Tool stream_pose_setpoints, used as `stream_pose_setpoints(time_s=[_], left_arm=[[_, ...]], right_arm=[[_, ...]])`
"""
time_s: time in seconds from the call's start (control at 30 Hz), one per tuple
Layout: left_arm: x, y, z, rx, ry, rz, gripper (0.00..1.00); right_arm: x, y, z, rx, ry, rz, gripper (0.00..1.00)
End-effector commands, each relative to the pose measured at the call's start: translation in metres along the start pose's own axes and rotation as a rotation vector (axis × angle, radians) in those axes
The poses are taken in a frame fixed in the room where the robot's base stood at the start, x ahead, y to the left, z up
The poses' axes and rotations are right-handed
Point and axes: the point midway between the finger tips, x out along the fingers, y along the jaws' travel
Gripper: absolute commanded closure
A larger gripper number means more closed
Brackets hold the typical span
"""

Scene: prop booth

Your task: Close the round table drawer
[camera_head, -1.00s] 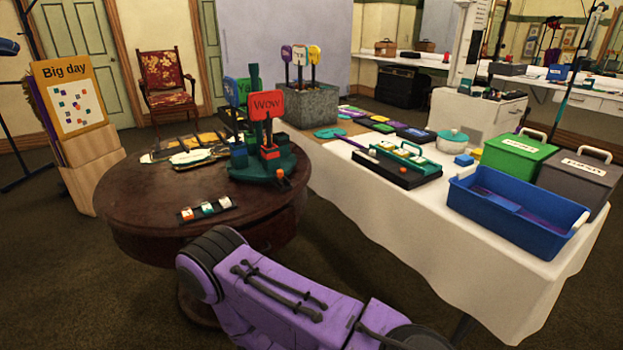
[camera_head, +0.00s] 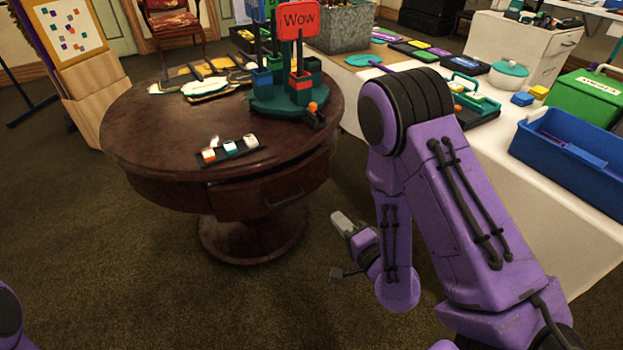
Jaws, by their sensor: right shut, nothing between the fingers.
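The round table (camera_head: 130,140) is dark brown wood on a thick pedestal. Its drawer (camera_head: 245,200) is in the apron on the near right side, with a dark bar handle (camera_head: 285,197). The drawer front seems to stand out a little from the apron; how far is hard to tell. My right gripper (camera_head: 341,248) is to the right of the drawer and lower in the picture, apart from it and the handle. My left gripper is not in view.
On the tabletop are a teal sign stand (camera_head: 290,98), a strip of small blocks (camera_head: 232,150) and pale cards (camera_head: 207,86). A white-clothed table (camera_head: 530,215) with a blue bin (camera_head: 590,180) stands at the right. Carpet in front of the round table is clear.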

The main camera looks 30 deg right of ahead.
Motion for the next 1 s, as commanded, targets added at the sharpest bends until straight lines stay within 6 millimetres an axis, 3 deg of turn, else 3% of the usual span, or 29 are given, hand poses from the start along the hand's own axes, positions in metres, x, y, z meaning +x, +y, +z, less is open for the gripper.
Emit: stream_pose_setpoints(time_s=[0.1, 0.2, 0.7, 1.0], left_arm=[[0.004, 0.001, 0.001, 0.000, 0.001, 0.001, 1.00], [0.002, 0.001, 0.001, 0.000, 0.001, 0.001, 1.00], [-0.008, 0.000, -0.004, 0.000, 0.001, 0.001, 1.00], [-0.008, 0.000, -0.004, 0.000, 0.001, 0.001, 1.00]], right_arm=[[0.005, -0.029, -0.006, 0.153, -0.009, -0.118, 1.00], [0.015, -0.035, -0.006, 0.179, -0.015, -0.138, 1.00], [0.117, -0.048, -0.003, 0.173, -0.018, -0.132, 1.00], [0.144, -0.051, -0.003, 0.173, -0.017, -0.129, 1.00]])
